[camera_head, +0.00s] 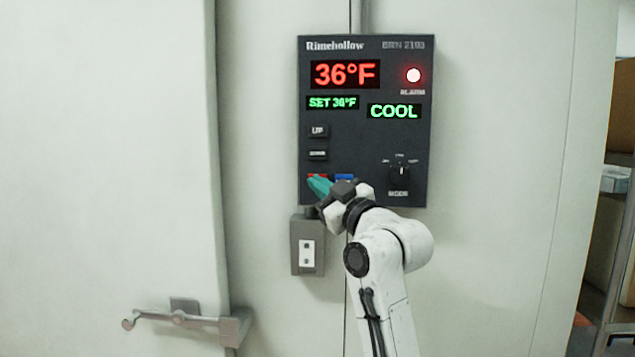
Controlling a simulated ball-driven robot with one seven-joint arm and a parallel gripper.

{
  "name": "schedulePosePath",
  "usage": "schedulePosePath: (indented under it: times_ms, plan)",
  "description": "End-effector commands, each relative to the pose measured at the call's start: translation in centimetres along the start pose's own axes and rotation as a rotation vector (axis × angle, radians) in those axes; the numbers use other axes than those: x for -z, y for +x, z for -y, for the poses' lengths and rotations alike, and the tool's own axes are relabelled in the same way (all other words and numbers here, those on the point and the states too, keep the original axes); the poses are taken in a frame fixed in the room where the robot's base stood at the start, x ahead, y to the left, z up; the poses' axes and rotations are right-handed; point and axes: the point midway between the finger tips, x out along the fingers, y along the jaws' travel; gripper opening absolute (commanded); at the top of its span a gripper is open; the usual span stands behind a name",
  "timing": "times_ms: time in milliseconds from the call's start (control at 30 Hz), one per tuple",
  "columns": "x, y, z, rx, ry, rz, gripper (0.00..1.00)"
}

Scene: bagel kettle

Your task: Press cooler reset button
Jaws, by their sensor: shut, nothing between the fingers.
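The cooler control panel (366,130) is a dark box on the pale wall. It reads 36°F in red, SET 36°F and COOL in green, and its red alarm lamp (413,75) is lit. Below the UP button (318,131) and a second dark button (317,155) are a red button (315,176) and a blue button (344,178), both partly hidden; their labels cannot be read. My gripper (317,184) has teal fingers, is shut and empty, and is at the red button. I cannot tell whether it touches it. A mode knob (399,174) is at the panel's lower right.
A grey switch box (308,246) is on the wall just below the panel. A door latch handle (185,317) sticks out at lower left. A shelf rack (612,230) with boxes stands at far right.

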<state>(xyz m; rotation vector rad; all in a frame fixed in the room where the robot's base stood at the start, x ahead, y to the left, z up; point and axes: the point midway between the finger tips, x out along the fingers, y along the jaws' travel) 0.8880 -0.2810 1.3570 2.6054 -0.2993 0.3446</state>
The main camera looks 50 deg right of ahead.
Motion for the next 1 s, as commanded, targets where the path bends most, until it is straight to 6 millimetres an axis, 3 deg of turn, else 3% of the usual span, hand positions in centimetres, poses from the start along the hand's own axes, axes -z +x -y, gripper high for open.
schedulePosePath:
  times_ms: [1000]
  plan:
    - [-0.37, 0.59, -0.45, 0.000, 0.000, 0.000, 0.00]
